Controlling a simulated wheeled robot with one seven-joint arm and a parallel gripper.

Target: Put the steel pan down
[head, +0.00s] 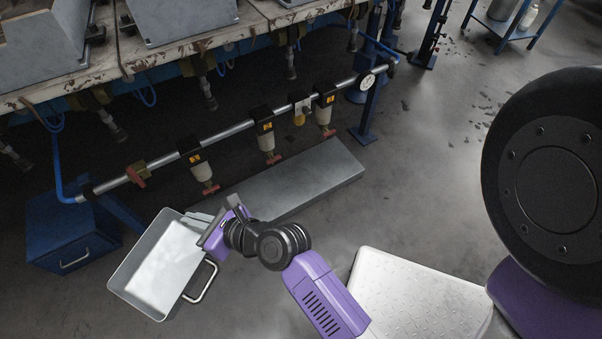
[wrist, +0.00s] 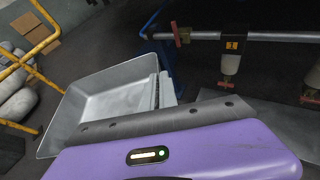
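The steel pan (head: 155,266) is a grey, open, rectangular tray with a pale inside and a loop handle on its near right side. It looks empty. My gripper (head: 212,232) is at the pan's right wall, near its far corner, and appears shut on the rim. In the wrist view the pan (wrist: 105,97) lies just beyond my gripper (wrist: 165,92), whose fingers meet its right side. The exact contact is partly hidden by the gripper body. I cannot tell how high the pan's bottom is above the floor.
A low grey slab (head: 295,183) lies on the floor under a pipe (head: 230,131) with several filter bowls. A blue box (head: 70,240) stands behind the pan at left. The workbench (head: 190,45) runs along the top left. Dark floor (head: 60,305) is clear in front of the pan.

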